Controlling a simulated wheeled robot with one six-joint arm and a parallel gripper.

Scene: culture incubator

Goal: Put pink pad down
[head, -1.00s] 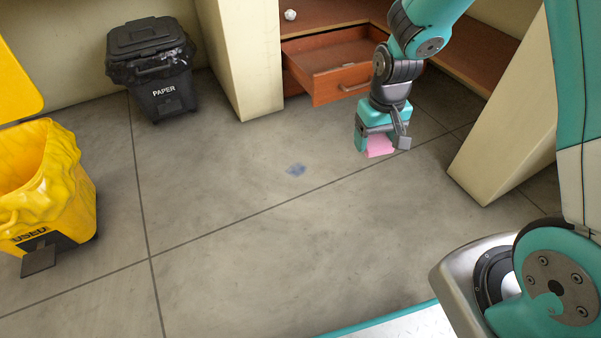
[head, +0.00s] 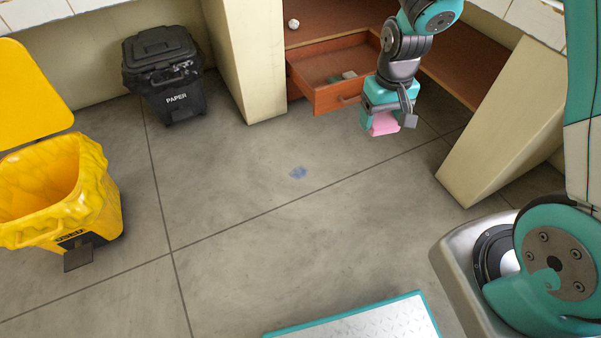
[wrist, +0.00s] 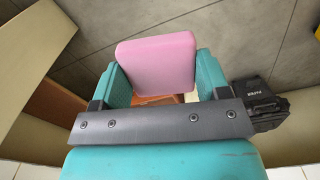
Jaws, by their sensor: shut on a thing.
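The pink pad (head: 384,124) is in my gripper (head: 388,120), held above the grey floor near the open drawer. In the wrist view the pink pad (wrist: 157,64) sits between the two teal fingers of my gripper (wrist: 160,82), one on each side of it. My gripper is shut on the pad. The pad's underside and the floor directly below it are hidden in the head view.
An open wooden drawer (head: 332,96) with small items in it stands behind my gripper. A yellow bin (head: 95,190) is at left, a black paper bin (head: 165,80) behind. A slanted beige panel (head: 490,130) stands at right.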

